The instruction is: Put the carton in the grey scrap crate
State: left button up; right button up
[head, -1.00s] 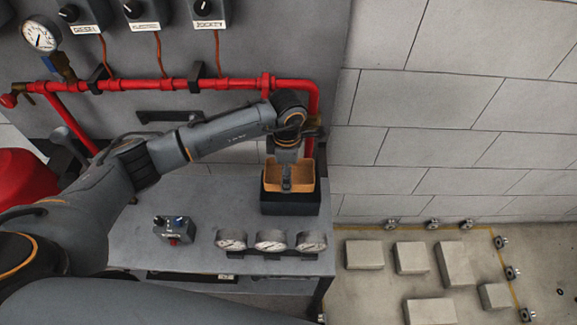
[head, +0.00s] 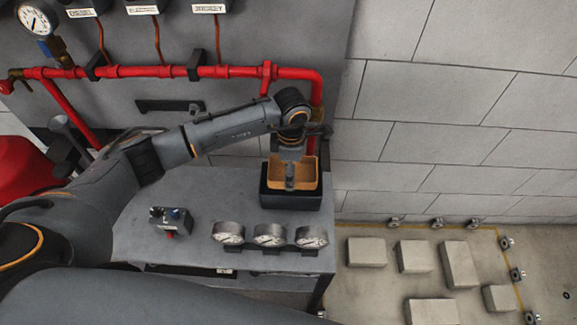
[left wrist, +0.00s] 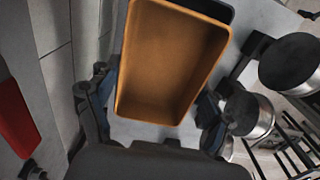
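An orange-tan open-topped box (head: 305,178), which looks like a carton, is on the bench at the back right. It is in or just above a dark box (head: 290,201), possibly the grey scrap crate; I cannot tell whether it rests there. My left gripper (head: 290,183) points down at the orange box, one finger showing in front of it. In the left wrist view, the orange box (left wrist: 172,65) lies between my widely spread fingertips (left wrist: 158,100), its empty inside visible. A small gap shows by the right finger; contact on the left is unclear. My right gripper is out of view.
Several round gauges (head: 270,234) stand along the bench's front edge, close to the dark box. A small control box (head: 170,220) stands left of them. Red pipe (head: 200,72) runs along the panel behind my arm. Pale blocks (head: 415,257) lie on the floor at right.

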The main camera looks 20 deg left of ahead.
pick_arm(q)
jog(key=o, duration=0.3)
jog(key=shift+s+a, duration=0.1)
jog(key=shift+s, duration=0.2)
jog(key=shift+o, duration=0.2)
jog(key=shift+s, duration=0.1)
jog(key=shift+a+r, duration=0.1)
jog(key=shift+r, duration=0.35)
notch_tip(320, 180, up, 11)
jog(key=shift+r, duration=0.15)
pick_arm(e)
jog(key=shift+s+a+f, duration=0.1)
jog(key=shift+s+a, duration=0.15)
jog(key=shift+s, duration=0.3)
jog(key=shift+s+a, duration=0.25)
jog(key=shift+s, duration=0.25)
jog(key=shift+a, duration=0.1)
